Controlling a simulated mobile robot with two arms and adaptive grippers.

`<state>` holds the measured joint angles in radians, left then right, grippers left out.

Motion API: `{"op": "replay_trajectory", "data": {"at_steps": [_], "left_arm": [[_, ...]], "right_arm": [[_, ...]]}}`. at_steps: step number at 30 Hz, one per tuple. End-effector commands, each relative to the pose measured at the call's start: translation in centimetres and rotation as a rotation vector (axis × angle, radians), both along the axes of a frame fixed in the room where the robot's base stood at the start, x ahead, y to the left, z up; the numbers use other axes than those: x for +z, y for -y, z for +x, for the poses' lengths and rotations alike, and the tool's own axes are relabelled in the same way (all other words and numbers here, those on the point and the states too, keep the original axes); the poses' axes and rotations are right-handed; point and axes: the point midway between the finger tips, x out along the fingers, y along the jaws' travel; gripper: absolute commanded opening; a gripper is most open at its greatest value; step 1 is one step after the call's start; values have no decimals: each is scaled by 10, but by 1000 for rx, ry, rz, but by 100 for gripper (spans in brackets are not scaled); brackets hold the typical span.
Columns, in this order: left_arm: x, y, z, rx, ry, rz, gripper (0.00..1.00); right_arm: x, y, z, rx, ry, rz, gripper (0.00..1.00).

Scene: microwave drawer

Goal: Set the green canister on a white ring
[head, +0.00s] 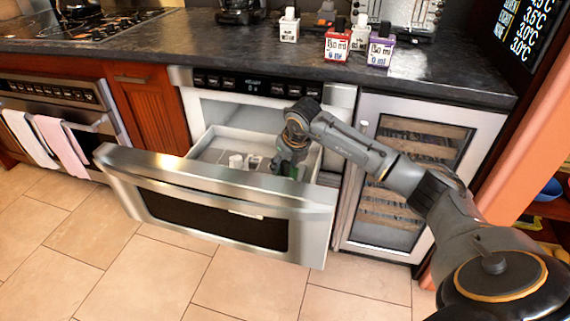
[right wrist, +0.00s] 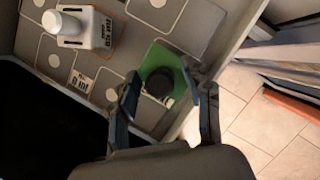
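The green canister (right wrist: 158,62) with a dark round cap stands in the open drawer, near its side wall, in the right wrist view. A little of its green shows in the head view (head: 291,172), mostly hidden by my gripper. My right gripper (right wrist: 166,88) points down into the drawer; it also shows in the head view (head: 288,166). Its fingers are apart, one on either side of the canister; I cannot tell whether they touch it. Pale rounded outlines (right wrist: 52,54) mark the grey drawer floor. My left gripper is not in view.
A white carton with a white cap (right wrist: 98,30) stands in the drawer, with another white label (right wrist: 80,86) nearby. The drawer front (head: 225,185) is pulled out. Several capped cartons, including a red one (head: 337,45), stand on the dark counter (head: 190,35).

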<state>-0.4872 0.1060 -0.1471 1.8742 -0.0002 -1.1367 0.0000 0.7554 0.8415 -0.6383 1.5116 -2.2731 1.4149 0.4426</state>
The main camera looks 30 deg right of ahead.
Motion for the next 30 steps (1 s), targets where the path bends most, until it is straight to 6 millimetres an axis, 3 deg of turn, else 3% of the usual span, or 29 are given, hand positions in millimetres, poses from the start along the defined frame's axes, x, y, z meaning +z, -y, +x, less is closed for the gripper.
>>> {"op": "replay_trajectory", "data": {"at_steps": [8, 21, 30], "left_arm": [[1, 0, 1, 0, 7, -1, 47], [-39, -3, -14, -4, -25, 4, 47], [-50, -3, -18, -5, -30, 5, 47]], "right_arm": [[5, 0, 0, 0, 1, -1, 49], [86, -2, -33, 1, 4, -2, 49], [112, -4, -46, 0, 0, 0, 49]]}}
